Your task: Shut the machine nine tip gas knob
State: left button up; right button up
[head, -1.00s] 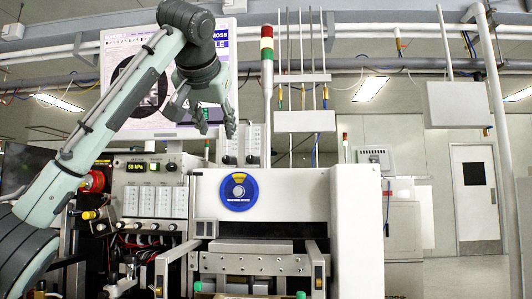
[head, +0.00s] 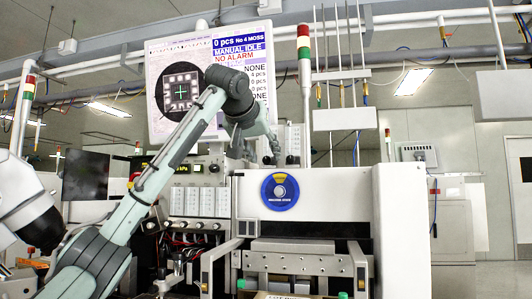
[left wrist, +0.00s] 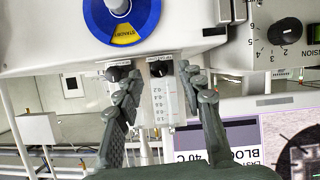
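Two small black knobs sit at the foot of two clear scaled flow gauges. In the left wrist view one knob (left wrist: 160,68) is beside a second knob (left wrist: 118,73); I cannot read which is the tip gas one. My left gripper (head: 261,152) is at the knobs, above and left of the blue disc in the head view. In the left wrist view its fingers (left wrist: 158,84) are apart, on either side of the first knob and its gauge (left wrist: 163,100). Contact is not clear. In the head view the gripper hides part of the knobs. My right gripper is not in view.
A blue disc dial (head: 280,191) is on the white machine front (head: 360,205). A large monitor (head: 165,135) stands behind my left arm. A signal tower (head: 305,80) rises just right of the gauges. A panel with a black selector dial (left wrist: 285,30) is nearby.

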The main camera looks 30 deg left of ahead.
pick_arm(q)
jog(key=shift+w+a+f, duration=0.1)
jog(key=shift+w+f, duration=0.1)
jog(key=shift+w, duration=0.35)
grip_shut()
jog(key=shift+d+m+y, duration=0.2)
jog(key=shift+m+y, duration=0.4)
jog(key=shift+m, duration=0.2)
jog(key=shift+m+g+y, duration=0.4)
jog(key=shift+m, duration=0.2)
grip_release()
